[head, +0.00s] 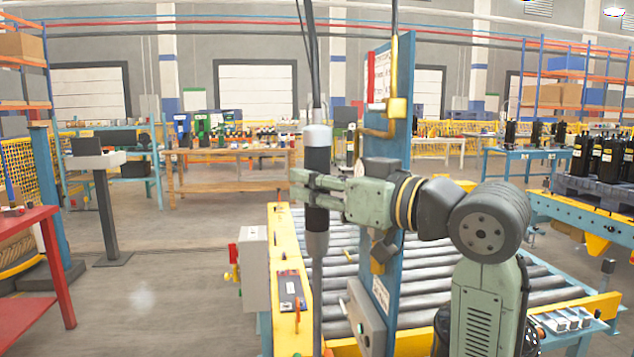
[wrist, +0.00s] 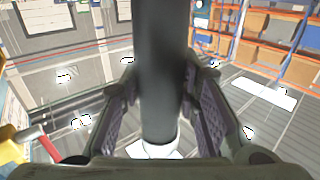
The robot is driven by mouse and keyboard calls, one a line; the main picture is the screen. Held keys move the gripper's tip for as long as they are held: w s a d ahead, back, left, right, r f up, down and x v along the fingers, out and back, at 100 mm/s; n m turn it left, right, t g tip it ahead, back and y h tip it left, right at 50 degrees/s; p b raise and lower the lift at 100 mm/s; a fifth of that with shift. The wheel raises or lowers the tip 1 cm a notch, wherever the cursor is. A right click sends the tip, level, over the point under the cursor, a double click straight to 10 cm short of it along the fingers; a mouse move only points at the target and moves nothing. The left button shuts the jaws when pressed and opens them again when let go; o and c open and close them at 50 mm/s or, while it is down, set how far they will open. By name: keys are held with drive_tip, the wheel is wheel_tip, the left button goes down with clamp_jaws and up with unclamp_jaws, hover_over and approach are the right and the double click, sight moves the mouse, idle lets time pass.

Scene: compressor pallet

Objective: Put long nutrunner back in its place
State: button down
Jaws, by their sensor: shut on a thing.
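The long nutrunner (head: 317,150) hangs upright in the head view, a dark cylinder with a grey top collar and a long thin shaft below. A dark cable runs up from its top. My gripper (head: 316,190) is shut on its dark body from the right. In the wrist view the nutrunner (wrist: 160,65) stands between both fingers. A blue post (head: 404,150) stands to the right of the nutrunner, with a yellow bracket (head: 397,106) high on its side. The nutrunner is apart from that bracket. Which holder belongs to it I cannot tell.
A roller conveyor (head: 420,268) with a yellow edge lies behind and below my arm. A grey control box (head: 253,270) sits at its left end. A red table (head: 30,270) stands far left. Open floor lies between table and conveyor. Workbenches stand behind.

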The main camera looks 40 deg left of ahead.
sight(326, 241)
drive_tip(key=shift+f+b, duration=3)
drive_tip(key=shift+f, duration=1.15)
idle(0.9)
drive_tip(key=c, duration=1.5)
unclamp_jaws()
drive_tip(key=shift+d, duration=0.1)
drive_tip(key=o, duration=0.4)
drive_tip(key=shift+f, duration=0.15)
drive_tip(key=d, duration=1.2)
drive_tip(key=shift+s, duration=0.25)
